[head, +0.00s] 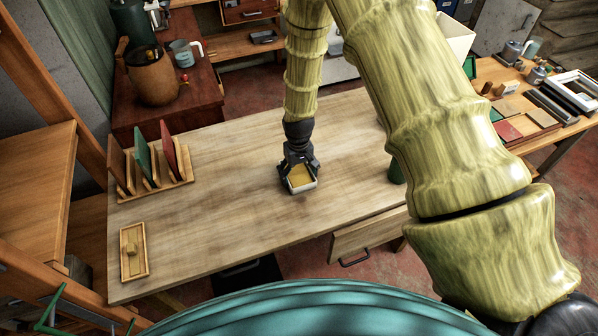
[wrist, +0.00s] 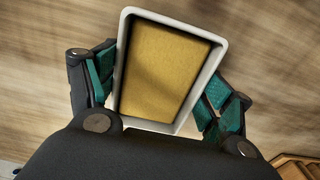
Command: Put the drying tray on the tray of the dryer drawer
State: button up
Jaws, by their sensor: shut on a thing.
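A small white-rimmed rectangular tray with a yellow bottom, which looks like the drying tray (head: 301,184), is held at the middle of the wooden table. It also shows in the wrist view (wrist: 166,70). My gripper (head: 299,172) is shut on it, with teal finger pads against its left and right sides in the wrist view. I cannot tell whether the tray touches the table or hangs just above it. A wooden drawer front (head: 366,236) with a dark handle shows at the table's front edge. I cannot tell whether it is the dryer drawer; no drawer tray is visible.
A wooden rack (head: 153,180) with red and green boards stands at the table's left. A narrow wooden tray (head: 134,267) holding a block lies at the front left. A green cylinder (head: 396,172) stands at the right, partly behind my arm. The table between is bare.

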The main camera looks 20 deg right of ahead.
jog(key=o, duration=1)
jog(key=shift+f, duration=0.1)
jog(key=shift+o, duration=0.2)
jog(key=shift+r, duration=0.2)
